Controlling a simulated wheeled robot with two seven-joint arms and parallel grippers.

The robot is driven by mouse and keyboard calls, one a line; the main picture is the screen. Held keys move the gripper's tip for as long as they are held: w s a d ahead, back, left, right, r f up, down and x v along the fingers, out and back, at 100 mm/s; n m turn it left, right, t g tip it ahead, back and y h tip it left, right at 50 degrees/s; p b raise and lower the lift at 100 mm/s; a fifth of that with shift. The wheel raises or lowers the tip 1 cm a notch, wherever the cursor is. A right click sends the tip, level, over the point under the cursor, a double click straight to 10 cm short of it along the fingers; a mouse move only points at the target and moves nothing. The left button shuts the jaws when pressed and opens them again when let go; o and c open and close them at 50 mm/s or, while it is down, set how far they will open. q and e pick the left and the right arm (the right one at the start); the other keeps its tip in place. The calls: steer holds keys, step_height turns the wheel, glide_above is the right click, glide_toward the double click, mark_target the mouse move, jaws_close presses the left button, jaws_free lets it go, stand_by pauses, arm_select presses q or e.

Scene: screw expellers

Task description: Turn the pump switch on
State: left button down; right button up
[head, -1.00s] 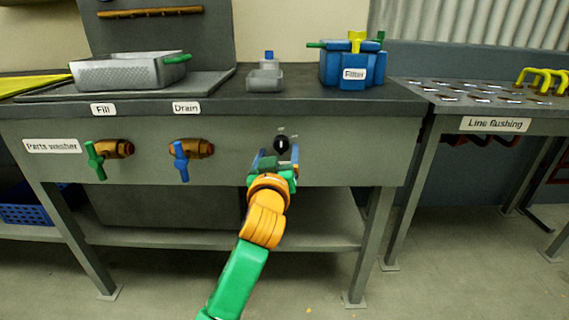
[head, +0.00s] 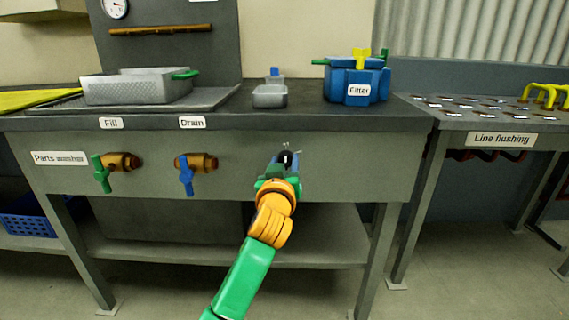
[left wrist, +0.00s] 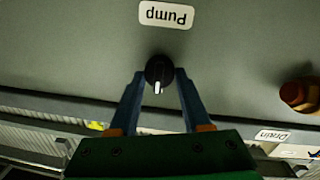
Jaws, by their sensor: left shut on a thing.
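The pump switch is a round black knob (head: 286,157) with a white mark, on the grey front panel of the bench. It also shows in the left wrist view (left wrist: 158,70), beside the upside-down "Pump" label (left wrist: 167,14). My left gripper (head: 284,164) is at the panel, with its two blue fingers on either side of the knob. In the left wrist view the fingertips (left wrist: 159,77) are shut on the knob. In that view the white mark points toward the gripper's palm. My right gripper is not in view.
The fill valve (head: 102,170) with a green handle and the drain valve (head: 187,172) with a blue handle stick out of the panel to the left. A blue filter pot (head: 341,86), a small grey tray (head: 269,97) and a mesh basket (head: 135,88) stand on the bench top.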

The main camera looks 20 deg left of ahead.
arm_select(q)
steer(key=m+p, duration=0.1)
steer(key=p, duration=0.1)
steer(key=shift+r+m+p, duration=0.2)
steer(key=shift+m+p, duration=0.1)
steer(key=shift+p, duration=0.1)
steer(key=m+p, duration=0.5)
steer(key=p, duration=0.1)
steer(key=shift+d+g, duration=0.1)
steer(key=shift+g, duration=0.2)
steer(key=shift+m+p, duration=0.6)
steer(key=shift+m, duration=0.3)
steer(key=shift+d+f+m+p, duration=0.1)
steer(key=shift+f+m+p, duration=0.1)
steer(key=shift+m+p, duration=1.05)
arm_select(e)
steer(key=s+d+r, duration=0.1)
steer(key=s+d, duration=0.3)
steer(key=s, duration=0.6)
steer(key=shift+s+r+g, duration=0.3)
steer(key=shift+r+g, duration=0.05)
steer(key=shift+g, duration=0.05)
arm_select(q)
steer(key=shift+m, duration=0.45)
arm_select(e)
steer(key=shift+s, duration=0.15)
